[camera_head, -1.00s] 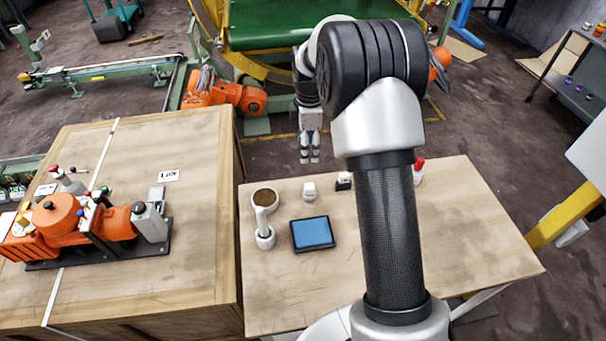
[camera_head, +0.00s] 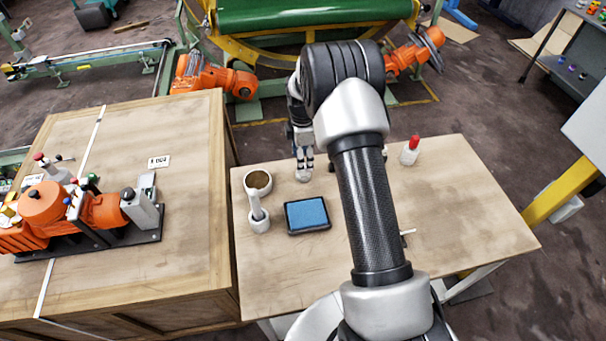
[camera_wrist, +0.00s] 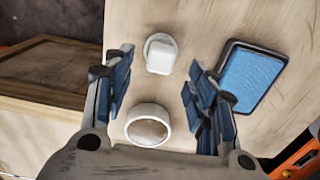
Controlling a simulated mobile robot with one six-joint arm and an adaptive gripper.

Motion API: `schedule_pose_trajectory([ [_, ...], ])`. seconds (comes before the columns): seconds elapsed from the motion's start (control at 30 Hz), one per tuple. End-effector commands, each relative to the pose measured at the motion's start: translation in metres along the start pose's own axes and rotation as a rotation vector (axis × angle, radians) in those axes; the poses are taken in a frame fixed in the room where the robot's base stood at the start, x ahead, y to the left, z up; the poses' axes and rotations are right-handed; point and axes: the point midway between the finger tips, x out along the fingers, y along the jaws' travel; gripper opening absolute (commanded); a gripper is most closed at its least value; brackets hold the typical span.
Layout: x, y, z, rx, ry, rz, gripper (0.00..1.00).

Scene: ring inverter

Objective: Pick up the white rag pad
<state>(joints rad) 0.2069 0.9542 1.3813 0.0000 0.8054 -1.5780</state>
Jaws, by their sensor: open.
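The white rag pad (camera_head: 304,175) is a small white piece on the table, just below my gripper (camera_head: 303,154) in the head view. In the wrist view a white block on a rounded base, which looks like the same pad (camera_wrist: 160,54), lies between the lines of the fingers, toward the top. My gripper (camera_wrist: 160,78) is open and empty, pointing down, with its blue-padded fingers apart on either side. The gap in height between fingertips and pad is hard to tell.
A black-framed blue pad (camera_head: 307,214) lies nearer me. A red-capped bottle (camera_head: 410,151) stands to the right. A wooden crate (camera_head: 190,240) adjoins left.

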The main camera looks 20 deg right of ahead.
Motion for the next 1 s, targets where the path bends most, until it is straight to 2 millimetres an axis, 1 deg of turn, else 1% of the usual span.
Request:
schedule_pose_trajectory([
  [0.13,0.013,-0.001,0.001,0.000,0.000,-0.002,0.52],
  [0.3,0.041,-0.001,0.002,0.000,0.000,-0.003,0.52],
  [0.4,0.051,-0.001,0.002,0.000,0.000,-0.002,0.52],
  [0.63,0.051,-0.001,0.002,0.000,0.000,0.000,0.52],
  [1.0,0.051,-0.001,0.002,0.000,0.000,-0.001,0.27],
])
